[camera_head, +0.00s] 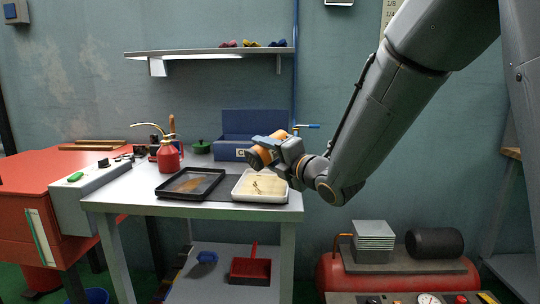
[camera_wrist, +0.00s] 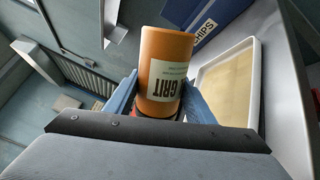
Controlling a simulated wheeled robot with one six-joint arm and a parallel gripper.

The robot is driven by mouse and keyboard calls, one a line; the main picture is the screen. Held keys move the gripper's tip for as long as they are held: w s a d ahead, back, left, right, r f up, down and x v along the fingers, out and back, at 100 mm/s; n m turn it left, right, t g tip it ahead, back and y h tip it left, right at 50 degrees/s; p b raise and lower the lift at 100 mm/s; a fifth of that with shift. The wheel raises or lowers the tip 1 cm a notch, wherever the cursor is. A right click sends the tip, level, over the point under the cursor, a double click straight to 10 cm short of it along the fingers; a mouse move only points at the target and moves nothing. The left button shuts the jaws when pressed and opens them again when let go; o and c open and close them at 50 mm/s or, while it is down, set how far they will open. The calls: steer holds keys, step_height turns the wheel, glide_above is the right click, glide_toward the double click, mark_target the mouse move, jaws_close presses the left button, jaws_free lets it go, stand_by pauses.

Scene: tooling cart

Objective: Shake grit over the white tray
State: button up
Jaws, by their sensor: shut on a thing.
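My gripper (camera_head: 274,146) is shut on an orange cylindrical shaker (camera_head: 259,157), tilted over, above the white tray (camera_head: 260,199). In the wrist view the shaker (camera_wrist: 168,60) carries a white label reading GRIT, between the blue fingers of my gripper (camera_wrist: 160,95). The white tray (camera_wrist: 256,75) is to the right of the shaker there. A tan layer covers its floor. In the head view a small uneven tan patch (camera_head: 259,185) shows in the tray below the shaker; I cannot tell whether grains are falling.
A black tray (camera_head: 190,199) lies just left of the white tray on the grey cart top. A red oil can (camera_head: 168,155) and green lidded pot (camera_head: 201,147) stand behind it. A blue box (camera_head: 232,125), marked CHIPS in the wrist view (camera_wrist: 222,17), stands behind the white tray.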

steer(key=shift+w+a+b, duration=0.15)
steer(key=shift+a+b, duration=0.25)
steer(key=shift+a, duration=0.8)
steer(key=shift+w+d+b, duration=0.15)
steer(key=shift+w+b, duration=0.2)
steer(key=shift+w, duration=0.8)
steer(key=shift+w+d+b, duration=0.1)
steer(key=shift+w+b, duration=0.25)
steer(key=shift+w, duration=0.75)
steer(key=shift+w, duration=0.1)
steer(key=shift+w+d+b, duration=0.2)
steer(key=shift+w+b, duration=0.4)
steer(key=shift+w, duration=1.55)
steer(key=shift+w+d+b, duration=0.15)
steer(key=shift+w+b, duration=0.1)
steer(key=shift+w, duration=0.9)
steer(key=shift+w+d+b, duration=0.1)
steer(key=shift+w+b, duration=0.15)
steer(key=shift+w, duration=0.85)
